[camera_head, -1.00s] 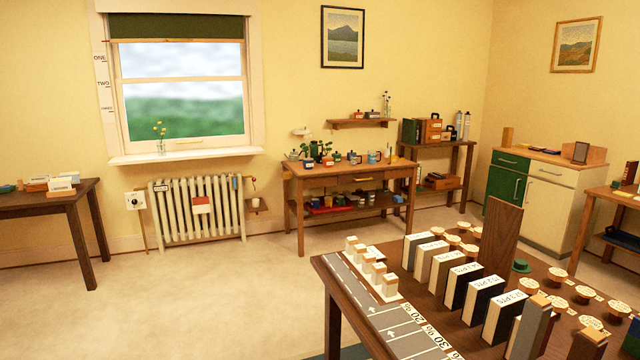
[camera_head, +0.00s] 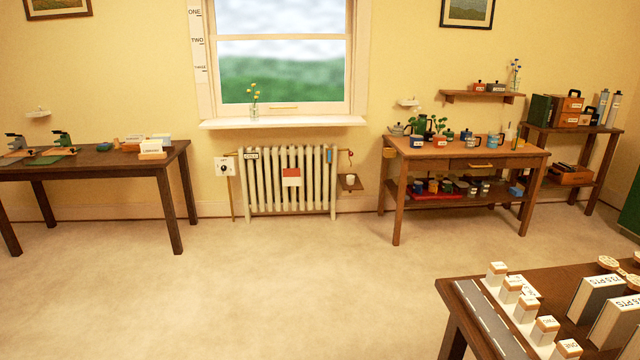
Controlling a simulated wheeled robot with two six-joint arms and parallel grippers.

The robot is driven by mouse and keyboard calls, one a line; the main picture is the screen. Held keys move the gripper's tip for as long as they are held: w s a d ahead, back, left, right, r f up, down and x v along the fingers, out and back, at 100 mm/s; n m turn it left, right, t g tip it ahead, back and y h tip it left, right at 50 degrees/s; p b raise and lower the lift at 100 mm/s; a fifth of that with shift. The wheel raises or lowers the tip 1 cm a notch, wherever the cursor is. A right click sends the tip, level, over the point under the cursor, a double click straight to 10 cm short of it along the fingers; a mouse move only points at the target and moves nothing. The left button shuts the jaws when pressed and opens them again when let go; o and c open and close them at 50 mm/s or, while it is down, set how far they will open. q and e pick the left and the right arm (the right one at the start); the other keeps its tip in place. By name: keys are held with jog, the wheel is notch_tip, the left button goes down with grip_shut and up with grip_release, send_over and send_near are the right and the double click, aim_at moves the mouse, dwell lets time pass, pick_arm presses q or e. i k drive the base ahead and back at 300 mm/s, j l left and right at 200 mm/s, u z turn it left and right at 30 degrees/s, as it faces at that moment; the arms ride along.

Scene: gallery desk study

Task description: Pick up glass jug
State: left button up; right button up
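I cannot make out a thing that is clearly a glass jug. A small clear glass vessel (camera_head: 254,110) with yellow flowers stands on the windowsill (camera_head: 284,124). Another clear vessel (camera_head: 514,86) with blue flowers stands on the wall shelf (camera_head: 482,97) at the right. The things on the wooden work table (camera_head: 430,151) are too small to tell whether a jug is among them. Neither of my grippers shows in the head view.
A radiator (camera_head: 263,180) stands under the window. A dark table (camera_head: 90,165) is at the left. A nearer desk (camera_head: 466,318) with blocks and a model road fills the lower right corner. The pale floor (camera_head: 300,280) between them is clear.

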aim_at(493, 137)
jog(key=i, duration=1.7)
jog(key=i+z, duration=0.25)
jog(key=i, duration=0.25)
jog(key=i+j+z, duration=0.15)
jog(key=i+z, duration=0.15)
jog(key=i, duration=0.25)
jog(key=i+j+z, duration=0.25)
jog(key=i, duration=0.25)
jog(key=i+l, duration=0.25)
jog(key=i+l+z, duration=0.15)
jog(key=i, duration=0.35)
jog(key=l, duration=0.1)
